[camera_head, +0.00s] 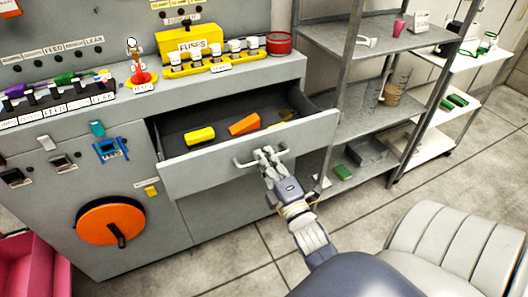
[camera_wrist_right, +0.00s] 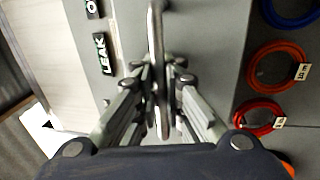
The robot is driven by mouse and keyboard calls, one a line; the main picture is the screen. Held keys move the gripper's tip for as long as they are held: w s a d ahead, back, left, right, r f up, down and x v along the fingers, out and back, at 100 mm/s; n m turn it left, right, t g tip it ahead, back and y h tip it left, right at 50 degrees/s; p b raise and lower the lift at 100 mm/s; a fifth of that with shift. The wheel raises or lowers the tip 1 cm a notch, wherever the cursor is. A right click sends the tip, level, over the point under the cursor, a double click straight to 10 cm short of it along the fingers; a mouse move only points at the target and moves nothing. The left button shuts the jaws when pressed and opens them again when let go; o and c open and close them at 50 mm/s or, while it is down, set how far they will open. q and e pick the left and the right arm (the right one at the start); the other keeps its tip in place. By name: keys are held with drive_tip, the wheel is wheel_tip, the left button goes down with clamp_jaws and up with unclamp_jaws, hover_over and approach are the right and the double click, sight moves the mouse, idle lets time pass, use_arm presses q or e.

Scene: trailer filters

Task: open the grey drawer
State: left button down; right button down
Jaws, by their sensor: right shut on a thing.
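The grey drawer (camera_head: 220,165) is pulled out from the grey cabinet, and its inside shows. In it lie a yellow block (camera_head: 200,135), an orange block (camera_head: 244,124) and a small yellowish thing (camera_head: 286,115) near the right end. My right gripper (camera_head: 266,157) is at the handle on the drawer's front. In the right wrist view the fingers (camera_wrist_right: 160,100) are shut on the metal handle bar (camera_wrist_right: 157,40), which runs between them. My left gripper is in neither view.
Above the drawer, the cabinet top holds a yellow fuses box (camera_head: 190,42), a fuse rack (camera_head: 214,60) and a red round tin (camera_head: 279,43). An orange dial (camera_head: 111,222) is on the cabinet front. Metal shelves (camera_head: 375,100) stand close at the right. Floor is clear in front of the drawer.

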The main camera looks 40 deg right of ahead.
drive_tip(key=shift+f, duration=0.15)
drive_tip(key=c, duration=2)
unclamp_jaws()
drive_tip(key=v, duration=0.7)
drive_tip(key=shift+s, duration=0.2)
drive_tip(key=shift+a, duration=0.1)
